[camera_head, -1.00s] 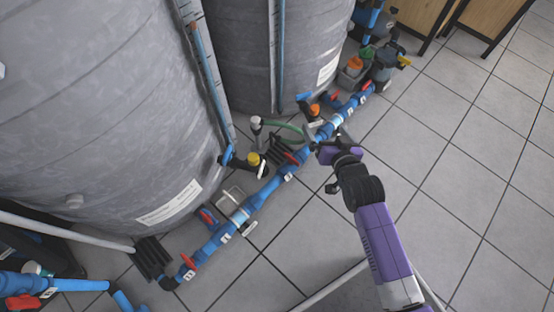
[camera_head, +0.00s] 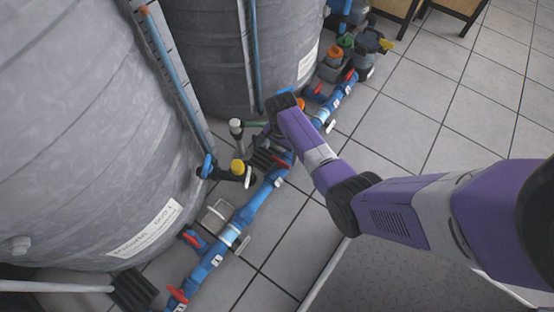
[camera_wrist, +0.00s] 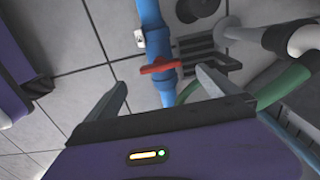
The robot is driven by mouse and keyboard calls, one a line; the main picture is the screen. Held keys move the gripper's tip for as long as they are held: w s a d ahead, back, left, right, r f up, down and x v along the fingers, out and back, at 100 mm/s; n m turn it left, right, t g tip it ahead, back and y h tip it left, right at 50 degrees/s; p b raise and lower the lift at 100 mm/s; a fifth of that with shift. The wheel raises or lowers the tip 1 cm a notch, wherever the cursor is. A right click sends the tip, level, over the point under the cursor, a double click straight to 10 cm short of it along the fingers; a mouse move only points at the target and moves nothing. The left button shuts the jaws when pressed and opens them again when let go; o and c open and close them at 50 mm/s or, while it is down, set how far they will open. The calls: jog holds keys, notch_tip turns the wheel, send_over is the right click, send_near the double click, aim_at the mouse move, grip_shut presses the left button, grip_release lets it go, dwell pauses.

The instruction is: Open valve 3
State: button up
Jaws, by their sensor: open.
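A red valve handle (camera_wrist: 160,68) lies across a blue pipe (camera_wrist: 152,20) in the wrist view. A small white tag (camera_wrist: 139,38) sits beside the pipe; I cannot read its number. My gripper (camera_wrist: 162,79) is open, with one finger on each side of the pipe and the red handle between and slightly beyond the tips. I see no contact. In the head view a red handle (camera_head: 281,163) on the blue pipe line, beside dark slats, looks like the same one. My own arm hides the gripper in the head view.
A grey tank (camera_head: 80,130) stands at the left and another (camera_head: 225,50) behind. A green hose (camera_wrist: 285,88), a pale pipe (camera_wrist: 296,40) and dark slats (camera_wrist: 205,50) lie right of the handle in the wrist view. Tiled floor (camera_head: 440,110) is open at the right.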

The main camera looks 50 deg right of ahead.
aim_at(281, 161)
notch_tip(281, 161, down, 8)
jog(key=b, duration=0.4)
jog(key=shift+r+b, duration=0.15)
jog(key=shift+b, duration=0.2)
jog(key=c, duration=1.4)
jog(key=shift+o, duration=0.2)
